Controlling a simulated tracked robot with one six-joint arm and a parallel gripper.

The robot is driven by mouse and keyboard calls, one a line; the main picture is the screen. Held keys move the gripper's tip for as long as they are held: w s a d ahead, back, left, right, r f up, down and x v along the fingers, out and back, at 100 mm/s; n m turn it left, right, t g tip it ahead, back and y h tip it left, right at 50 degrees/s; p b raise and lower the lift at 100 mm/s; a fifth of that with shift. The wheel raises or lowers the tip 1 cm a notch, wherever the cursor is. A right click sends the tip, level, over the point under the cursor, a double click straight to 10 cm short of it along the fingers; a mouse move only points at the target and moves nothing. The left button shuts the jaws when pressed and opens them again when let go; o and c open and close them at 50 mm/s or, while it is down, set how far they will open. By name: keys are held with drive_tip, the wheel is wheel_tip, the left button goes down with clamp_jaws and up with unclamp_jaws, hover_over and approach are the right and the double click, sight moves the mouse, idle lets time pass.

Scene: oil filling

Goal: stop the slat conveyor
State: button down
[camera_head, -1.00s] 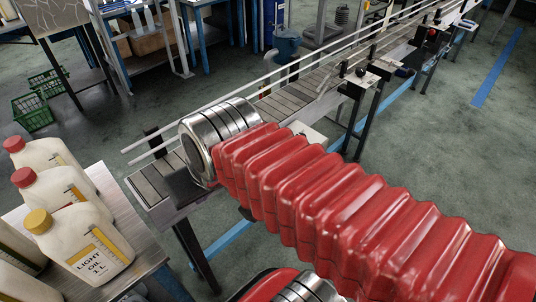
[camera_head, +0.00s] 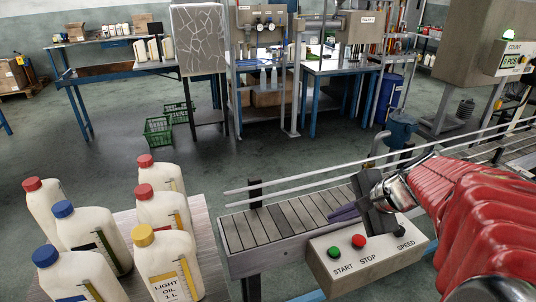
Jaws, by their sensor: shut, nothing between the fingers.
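The slat conveyor (camera_head: 272,222) runs from the lower middle toward the right, with its dark slats bare. A grey control box (camera_head: 372,262) hangs on its near side. The box carries a green START button (camera_head: 333,253), a red STOP button (camera_head: 358,241) and a dark SPEED knob (camera_head: 400,231). My gripper (camera_head: 338,214) is shut and empty, its dark fingers pointing left over the slats. In the picture it is just above and left of the red STOP button, apart from it. My red-sleeved arm hides the conveyor's middle stretch.
White oil bottles (camera_head: 167,262) with red, blue and yellow caps stand on a table at the lower left. A guard rail (camera_head: 300,180) runs along the conveyor's far side. A counter box (camera_head: 513,60) with a green lamp stands at the right. Green crates (camera_head: 158,131) sit on the floor.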

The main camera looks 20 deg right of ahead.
sight(363, 242)
drive_tip(key=d+m+t, duration=0.2)
drive_tip(key=d+m, duration=0.4)
drive_tip(key=d, duration=0.4)
drive_tip(key=shift+d+f+h, duration=0.25)
drive_tip(key=shift+h, duration=0.15)
drive_tip(key=shift+f, duration=0.15)
drive_tip(key=shift+f, duration=4.3)
drive_tip(key=shift+f, duration=0.85)
drive_tip(key=shift+r, duration=0.95)
drive_tip(key=shift+r, duration=0.1)
drive_tip(key=shift+r, duration=2.4)
